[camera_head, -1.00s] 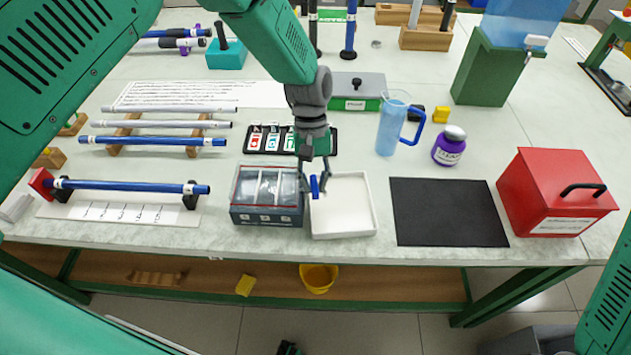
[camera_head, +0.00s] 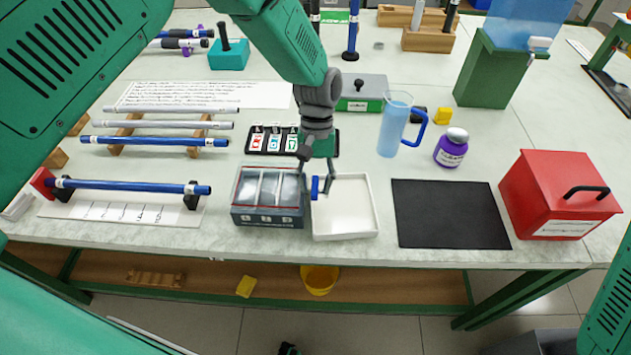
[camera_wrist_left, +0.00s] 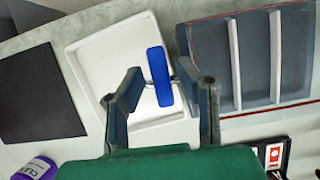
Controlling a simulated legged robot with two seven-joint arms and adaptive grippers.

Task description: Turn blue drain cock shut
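The blue drain cock (camera_head: 315,187) is a small blue handle on the right side of a dark grey box (camera_head: 267,217) with a divided clear top. In the left wrist view the cock (camera_wrist_left: 158,76) is a long blue bar, with a short metal stem towards the box wall. My left gripper (camera_head: 321,191) points down at the cock, over the edge of a white tray. In the wrist view its two fingers (camera_wrist_left: 166,92) are open, one on each side of the cock, with gaps visible. My right gripper is not in view.
The white tray (camera_head: 372,206) stands right beside the box, under the cock. Behind are a black card holder (camera_head: 329,152) and a green box (camera_head: 372,106). A blue jug (camera_head: 390,133), purple bottle (camera_head: 451,149), black mat (camera_head: 450,214) and red box (camera_head: 545,195) stand to the right.

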